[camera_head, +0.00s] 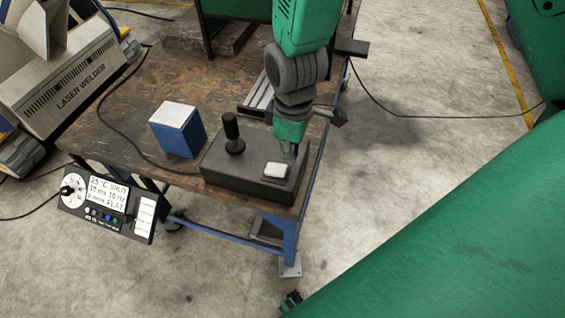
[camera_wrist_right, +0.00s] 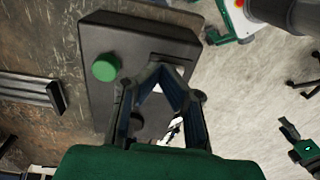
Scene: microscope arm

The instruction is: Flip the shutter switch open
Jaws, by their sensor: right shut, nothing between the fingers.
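A dark control box (camera_head: 225,178) sits at the table's near right corner, with a black joystick (camera_head: 232,135) and a white switch-like block (camera_head: 275,170) on top. I cannot tell whether this block is the shutter switch. My right gripper (camera_head: 291,152) points down over the box, just right of and behind the white block; contact cannot be told. In the right wrist view its fingertips (camera_wrist_right: 160,72) come together over the box (camera_wrist_right: 100,30), empty, and partly hide a white patch (camera_wrist_right: 182,70). A green round cap (camera_wrist_right: 105,67) stands on the box there. My left gripper is not seen.
A panel (camera_head: 108,205) on the table's front edge shows a dial, buttons and a screen that appears to read SHUT. A blue and white block (camera_head: 178,130) stands left of the joystick. A laser welder (camera_head: 75,85) is at left. A cable crosses the tabletop.

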